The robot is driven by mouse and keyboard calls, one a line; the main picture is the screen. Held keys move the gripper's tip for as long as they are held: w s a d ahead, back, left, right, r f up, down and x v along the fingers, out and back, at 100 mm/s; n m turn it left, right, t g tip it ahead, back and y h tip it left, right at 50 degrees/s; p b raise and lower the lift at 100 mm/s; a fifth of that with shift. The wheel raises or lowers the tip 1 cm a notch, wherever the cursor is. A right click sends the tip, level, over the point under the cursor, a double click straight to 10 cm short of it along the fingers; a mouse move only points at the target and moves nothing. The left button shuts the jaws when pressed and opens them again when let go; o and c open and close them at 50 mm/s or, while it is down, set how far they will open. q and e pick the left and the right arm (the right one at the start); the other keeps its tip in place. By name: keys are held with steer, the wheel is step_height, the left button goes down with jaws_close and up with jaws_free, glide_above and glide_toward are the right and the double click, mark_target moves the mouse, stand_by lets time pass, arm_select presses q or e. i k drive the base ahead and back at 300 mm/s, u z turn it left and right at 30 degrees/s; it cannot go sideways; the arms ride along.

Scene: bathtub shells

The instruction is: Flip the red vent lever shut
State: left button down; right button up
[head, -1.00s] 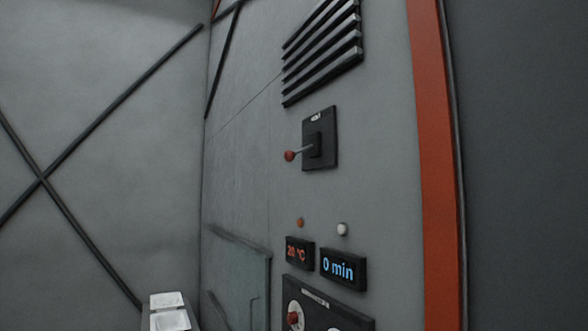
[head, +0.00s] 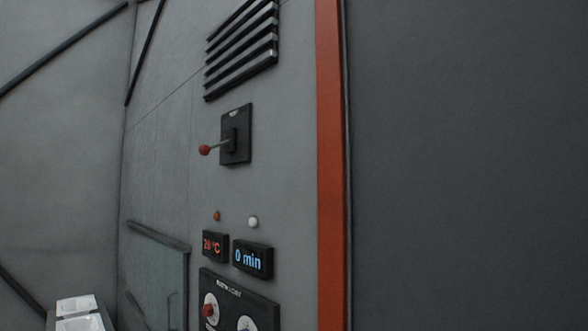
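The vent lever (head: 218,146) is a thin rod with a red ball knob (head: 204,150) at its end. It comes out of a black wall plate (head: 237,134) with a small pale label at its top. The rod sticks out to the left of the plate and slightly down. The louvred vent (head: 241,50) with several dark slats is above the plate. Neither of my grippers shows in the head view.
Below the lever are a red light (head: 216,216), a white light (head: 253,222), a "20 °C" display (head: 215,245), a "0 min" display (head: 253,259) and a dial panel (head: 238,290). A red vertical strip (head: 330,170) stands to the right. A white object (head: 78,307) is at lower left.

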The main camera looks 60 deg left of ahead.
mark_target(204, 149)
steer(key=z, duration=0.25)
steer(key=k, duration=0.95)
steer(key=u, duration=1.25)
steer(key=i, duration=0.35)
